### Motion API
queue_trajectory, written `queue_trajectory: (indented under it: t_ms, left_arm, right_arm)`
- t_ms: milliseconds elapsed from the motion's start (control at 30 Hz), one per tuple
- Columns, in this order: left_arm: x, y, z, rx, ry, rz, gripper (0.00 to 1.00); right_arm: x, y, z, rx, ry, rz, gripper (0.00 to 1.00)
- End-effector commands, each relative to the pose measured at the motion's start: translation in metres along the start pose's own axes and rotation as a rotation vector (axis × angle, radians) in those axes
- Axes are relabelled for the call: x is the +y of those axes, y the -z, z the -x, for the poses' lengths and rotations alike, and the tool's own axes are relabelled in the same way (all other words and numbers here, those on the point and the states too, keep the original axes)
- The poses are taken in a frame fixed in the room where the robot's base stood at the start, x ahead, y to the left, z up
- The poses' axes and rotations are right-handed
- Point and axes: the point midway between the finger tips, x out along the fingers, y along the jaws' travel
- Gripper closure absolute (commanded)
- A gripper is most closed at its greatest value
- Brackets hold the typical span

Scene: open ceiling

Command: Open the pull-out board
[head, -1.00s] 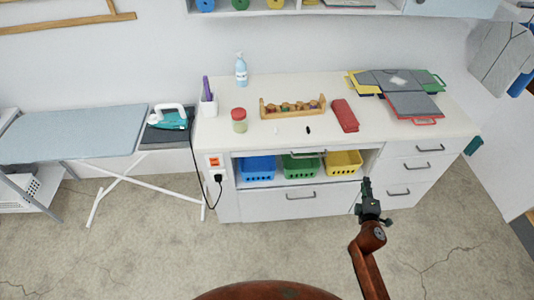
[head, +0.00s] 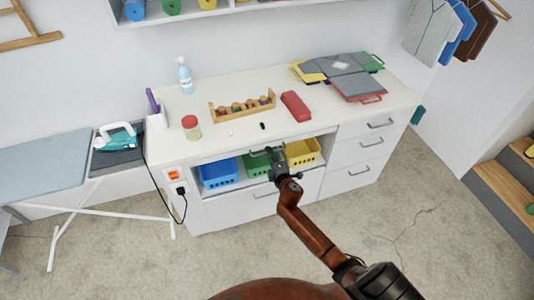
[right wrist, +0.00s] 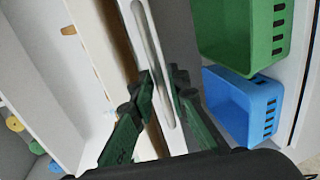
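The pull-out board (head: 316,134) is a thin white front just under the countertop, above the open shelf with the bins. Its metal bar handle (right wrist: 146,42) runs between my right fingers in the right wrist view. My right gripper (head: 272,152) is at the board's front, and its dark green fingers (right wrist: 162,90) close in on both sides of the handle. A narrow brown strip (right wrist: 118,38) shows beside the board's front in the right wrist view. I cannot tell how far out the board stands. My left gripper is not in view.
Blue (head: 218,174), green (head: 256,166) and yellow (head: 302,152) bins sit on the shelf below the board. The countertop (head: 222,136) holds a jar, a spool rack, a red case and folders. Drawers (head: 357,151) are at right. The floor in front is clear.

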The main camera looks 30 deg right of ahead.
Motion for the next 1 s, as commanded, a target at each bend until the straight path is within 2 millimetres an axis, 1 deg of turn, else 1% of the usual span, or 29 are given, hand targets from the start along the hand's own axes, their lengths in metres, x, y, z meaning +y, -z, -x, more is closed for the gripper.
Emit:
queue_trajectory:
  t_ms: [33,133,433,667,1000]
  left_arm:
    - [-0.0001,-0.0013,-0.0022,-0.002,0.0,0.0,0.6]
    - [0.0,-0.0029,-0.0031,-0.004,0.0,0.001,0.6]
    - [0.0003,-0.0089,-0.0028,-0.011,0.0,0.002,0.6]
    - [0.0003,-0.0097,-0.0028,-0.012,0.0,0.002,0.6]
    - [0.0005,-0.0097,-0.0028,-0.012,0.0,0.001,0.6]
  right_arm:
    - [-0.0008,0.0007,-0.0061,0.001,0.0,0.001,0.85]
    - [-0.0007,0.0007,-0.0124,0.001,0.0,0.001,0.85]
    - [0.0005,0.0005,-0.0146,0.001,0.0,0.0,0.85]
    - [0.0004,0.0005,-0.0145,0.001,0.0,0.0,1.0]
    - [0.0001,0.0005,-0.0144,0.001,0.0,0.0,1.0]
